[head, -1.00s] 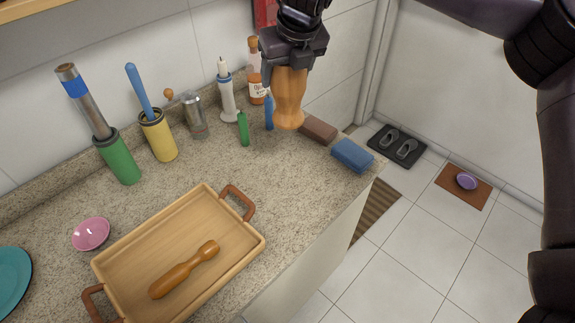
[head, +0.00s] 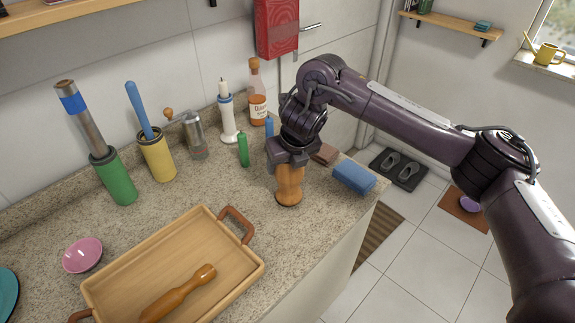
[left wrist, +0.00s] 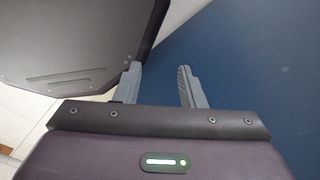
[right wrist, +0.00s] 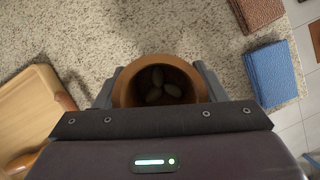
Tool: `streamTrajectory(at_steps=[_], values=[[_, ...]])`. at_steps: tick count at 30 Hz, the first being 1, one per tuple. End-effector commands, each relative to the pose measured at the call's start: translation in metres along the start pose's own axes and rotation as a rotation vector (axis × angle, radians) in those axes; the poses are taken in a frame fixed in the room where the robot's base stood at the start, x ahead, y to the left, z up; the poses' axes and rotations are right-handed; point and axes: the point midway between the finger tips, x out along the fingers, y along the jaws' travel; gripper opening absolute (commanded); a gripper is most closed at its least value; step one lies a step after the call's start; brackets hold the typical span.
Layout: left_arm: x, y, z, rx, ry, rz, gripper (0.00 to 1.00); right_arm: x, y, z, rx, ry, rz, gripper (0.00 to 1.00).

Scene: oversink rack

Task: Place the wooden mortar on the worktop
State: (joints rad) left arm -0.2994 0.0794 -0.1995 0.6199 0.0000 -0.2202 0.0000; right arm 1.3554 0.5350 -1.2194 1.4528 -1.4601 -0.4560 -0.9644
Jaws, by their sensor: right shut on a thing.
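The wooden mortar (head: 289,186) is upright at the worktop (head: 225,185), right of the tray. Its base looks at or very near the surface; I cannot tell whether it touches. My right gripper (head: 291,163) is shut on its upper part from above. In the right wrist view the mortar's rim (right wrist: 190,73) sits between the fingers (right wrist: 158,90), with several dark oval things inside. My left gripper (left wrist: 160,85) is open and empty in the left wrist view, and is outside the head view.
A wooden tray (head: 238,262) holding a wooden pestle (head: 180,294) lies left of the mortar. A green bottle (head: 243,150), candle holder (head: 228,121) and glass bottle (head: 257,98) stand behind.

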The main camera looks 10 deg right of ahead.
Motion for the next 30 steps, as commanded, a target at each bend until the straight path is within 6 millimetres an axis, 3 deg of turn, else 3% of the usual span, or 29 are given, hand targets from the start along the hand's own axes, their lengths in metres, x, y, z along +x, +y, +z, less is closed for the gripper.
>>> streamTrajectory(at_steps=[11, 12, 17, 26, 30], values=[[0.003, 0.0, 0.001, 0.0, -0.001, 0.0, 0.36, 0.005, 0.0, -0.002, 0.0, -0.003, 0.0, 0.19], [0.003, 0.0, 0.001, 0.0, -0.001, 0.0, 0.36, 0.006, 0.0, -0.002, 0.0, -0.001, 0.0, 0.66], [0.002, 0.0, 0.001, 0.001, -0.001, 0.0, 0.36, 0.006, 0.0, -0.002, 0.0, -0.001, 0.0, 0.86], [0.001, 0.0, 0.001, 0.001, -0.001, 0.0, 0.36, 0.003, 0.0, -0.001, 0.0, -0.002, 0.0, 0.86], [-0.005, 0.0, 0.0, 0.001, -0.001, 0.0, 0.36, -0.012, 0.0, 0.001, -0.004, -0.007, -0.001, 0.86]])
